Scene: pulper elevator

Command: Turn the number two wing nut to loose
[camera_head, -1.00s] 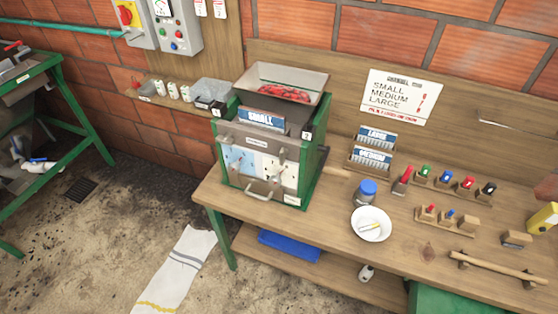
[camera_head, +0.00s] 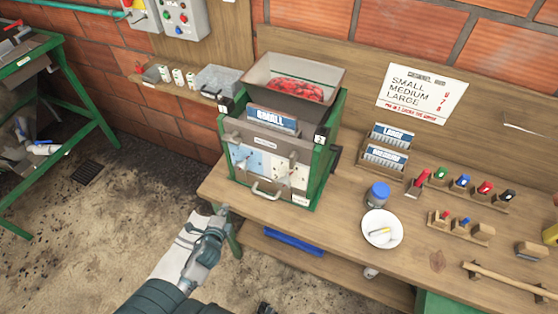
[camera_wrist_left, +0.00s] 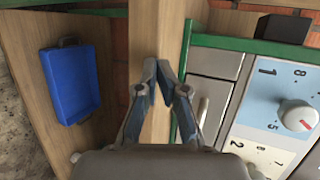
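The green-framed pulper (camera_head: 265,165) stands on the left end of the workbench, with a SMALL sign (camera_head: 270,120) and red fruit in its hopper (camera_head: 292,88). A tag that seems to read 2 (camera_head: 320,139) is on its right front post, with a dark part (camera_head: 335,157) beside it. I cannot make out a wing nut's shape or setting. My left gripper (camera_head: 222,210) is low in front of the bench's left corner, apart from the pulper. In the left wrist view its fingertips (camera_wrist_left: 158,64) meet with nothing between them. My right gripper is out of view.
The pulper's front dial (camera_wrist_left: 298,117) and a blue tray (camera_wrist_left: 75,85) on the lower shelf show in the wrist view.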

